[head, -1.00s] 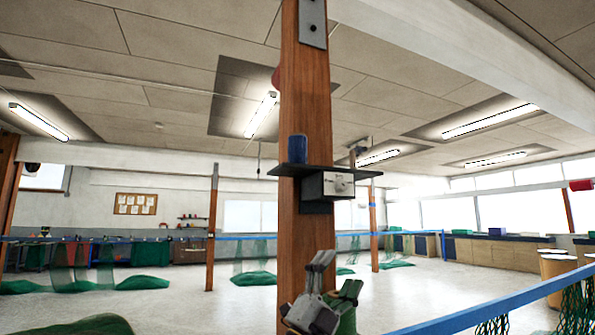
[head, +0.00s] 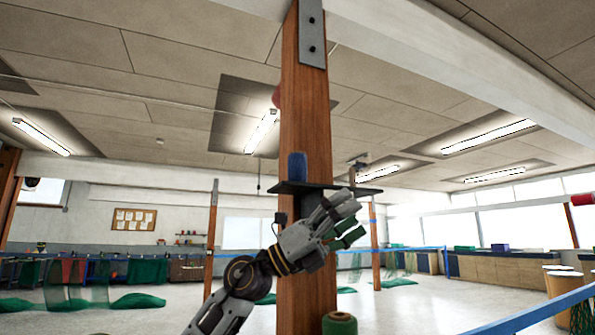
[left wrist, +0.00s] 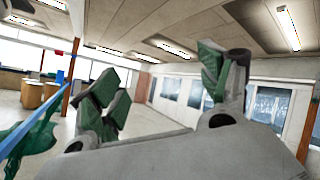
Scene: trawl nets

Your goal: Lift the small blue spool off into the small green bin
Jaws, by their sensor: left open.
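The small blue spool (head: 298,166) stands upright on a dark shelf (head: 290,188) fixed to the wooden post in the head view. My left gripper (head: 350,222) is open and empty, just below and to the right of the spool, apart from it. I cannot make out a small green bin for certain. My right gripper is not in view.
The wooden post (head: 304,110) rises through the middle, close behind my left arm. A green spool (head: 340,324) shows at the bottom edge. A blue rail (head: 545,312) crosses the lower right. Green nets (head: 138,301) lie on the far floor. The air left of the shelf is clear.

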